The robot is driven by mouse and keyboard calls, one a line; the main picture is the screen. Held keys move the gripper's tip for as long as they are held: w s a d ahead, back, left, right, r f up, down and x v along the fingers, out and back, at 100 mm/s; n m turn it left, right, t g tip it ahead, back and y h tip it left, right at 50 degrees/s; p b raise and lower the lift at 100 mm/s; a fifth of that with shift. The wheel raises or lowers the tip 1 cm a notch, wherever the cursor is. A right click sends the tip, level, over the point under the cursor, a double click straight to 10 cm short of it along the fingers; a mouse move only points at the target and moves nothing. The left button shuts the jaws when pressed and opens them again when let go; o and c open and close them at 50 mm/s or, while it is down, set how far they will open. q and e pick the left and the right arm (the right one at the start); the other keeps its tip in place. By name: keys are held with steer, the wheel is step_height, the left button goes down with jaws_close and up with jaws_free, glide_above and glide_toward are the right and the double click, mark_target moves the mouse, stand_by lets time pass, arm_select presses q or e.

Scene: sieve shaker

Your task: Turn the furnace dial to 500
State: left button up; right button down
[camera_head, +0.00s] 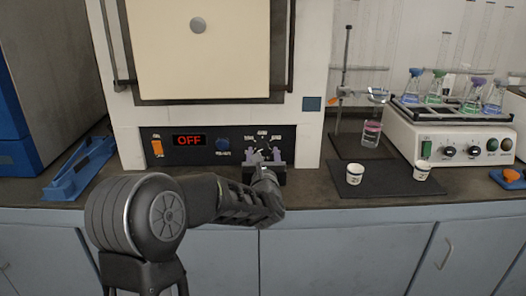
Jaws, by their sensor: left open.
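The furnace (135,130) is a large cream and white box at the back of the bench with a dark control panel (202,157) below its door. Its display (188,140) reads OFF in red. The dial, with white marks around it, sits at the right of the panel and is largely hidden by my gripper. My left gripper (263,157) is open in front of the dial, its fingers on either side of it. I cannot tell whether the fingers touch the dial. My right gripper is not in view.
An orange switch (157,147) and a blue button (223,144) are on the panel. A blue tray (80,172) lies left of the furnace. To the right are two small cups (355,174) on a dark mat, a ring stand (344,80) and a shaker (450,140) with flasks.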

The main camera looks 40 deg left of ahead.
arm_select(q)
steer(key=shift+x, duration=0.9)
steer(key=shift+c, duration=0.4)
jaws_close()
